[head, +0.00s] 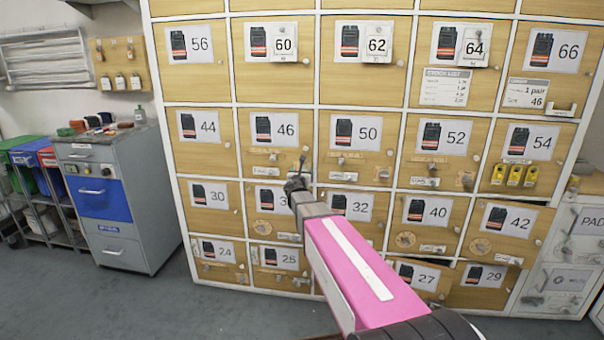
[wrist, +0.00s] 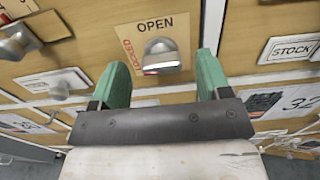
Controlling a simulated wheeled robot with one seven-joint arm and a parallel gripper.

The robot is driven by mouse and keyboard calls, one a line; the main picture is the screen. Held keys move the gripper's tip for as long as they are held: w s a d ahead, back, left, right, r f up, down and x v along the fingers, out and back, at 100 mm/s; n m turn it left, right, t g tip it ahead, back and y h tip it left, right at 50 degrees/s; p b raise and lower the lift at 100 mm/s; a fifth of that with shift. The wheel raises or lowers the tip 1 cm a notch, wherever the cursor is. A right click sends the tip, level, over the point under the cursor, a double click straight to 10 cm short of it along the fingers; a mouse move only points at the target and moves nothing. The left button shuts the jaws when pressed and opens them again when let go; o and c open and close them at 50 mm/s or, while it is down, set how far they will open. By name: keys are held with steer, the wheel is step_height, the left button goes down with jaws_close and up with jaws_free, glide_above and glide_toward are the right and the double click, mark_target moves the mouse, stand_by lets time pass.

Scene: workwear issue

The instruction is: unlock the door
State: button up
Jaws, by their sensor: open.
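The door (wrist: 85,27) is a wooden locker front, and a small lock knob (wrist: 160,50) of silver metal sits on it in the wrist view. A plate (wrist: 157,26) around the knob reads OPEN above and LOCKED in red down the left. Red shows at the knob's lower edge. My gripper (wrist: 161,62) is open, its green fingers on either side of the knob and apart from it. In the head view my gripper (head: 296,182) is near the lower right of door 46 (head: 262,131); the knob is hidden there.
A larger metal handle (wrist: 18,42) is left of the lock in the wrist view. A STOCK label (wrist: 290,48) is at right. Numbered lockers with knobs and tags surround my gripper. A grey cabinet (head: 128,215) stands at left, with clear floor (head: 190,310) in front.

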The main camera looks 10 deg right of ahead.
steer(key=shift+x, duration=0.8)
steer(key=c, duration=0.9)
